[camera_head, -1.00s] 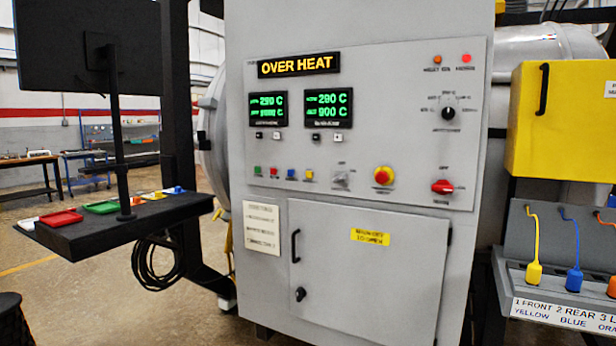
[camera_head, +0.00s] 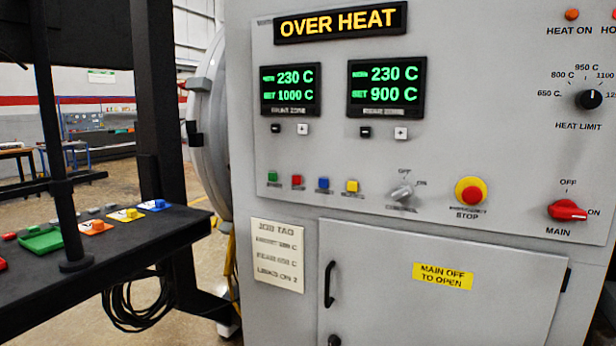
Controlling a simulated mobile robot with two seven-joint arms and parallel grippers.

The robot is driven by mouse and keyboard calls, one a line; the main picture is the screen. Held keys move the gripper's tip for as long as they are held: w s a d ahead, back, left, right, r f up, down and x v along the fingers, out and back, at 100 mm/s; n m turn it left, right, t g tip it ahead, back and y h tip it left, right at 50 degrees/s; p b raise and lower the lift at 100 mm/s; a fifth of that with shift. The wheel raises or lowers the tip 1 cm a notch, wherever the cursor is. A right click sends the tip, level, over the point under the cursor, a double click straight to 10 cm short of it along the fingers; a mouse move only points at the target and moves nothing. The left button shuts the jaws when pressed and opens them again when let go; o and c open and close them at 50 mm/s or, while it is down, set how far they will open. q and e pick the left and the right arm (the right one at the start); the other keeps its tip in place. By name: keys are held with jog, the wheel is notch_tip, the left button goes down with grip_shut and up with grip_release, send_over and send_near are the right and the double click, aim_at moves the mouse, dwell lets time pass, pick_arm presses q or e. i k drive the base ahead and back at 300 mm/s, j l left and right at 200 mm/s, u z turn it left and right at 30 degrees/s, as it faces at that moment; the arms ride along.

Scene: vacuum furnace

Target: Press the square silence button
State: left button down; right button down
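The furnace control panel (camera_head: 480,120) fills the middle and right of the view. The OVER HEAT sign (camera_head: 340,22) is lit yellow at the top. Two green displays read 230 C over 1000 C (camera_head: 290,88) and 230 C over 900 C (camera_head: 387,84). Neither of my grippers is in view.
Right of the buttons are the control switch (camera_head: 402,192), the emergency stop (camera_head: 470,192) and the red main switch (camera_head: 567,210). Below is a cabinet door (camera_head: 430,310) with a handle (camera_head: 329,284). A dark shelf (camera_head: 150,240) with coloured trays juts out at left.

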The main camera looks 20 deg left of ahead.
aim_at(352, 186)
jog(key=i+j+u, duration=0.25)
jog(key=i+j, duration=0.7)
jog(key=i, duration=0.05)
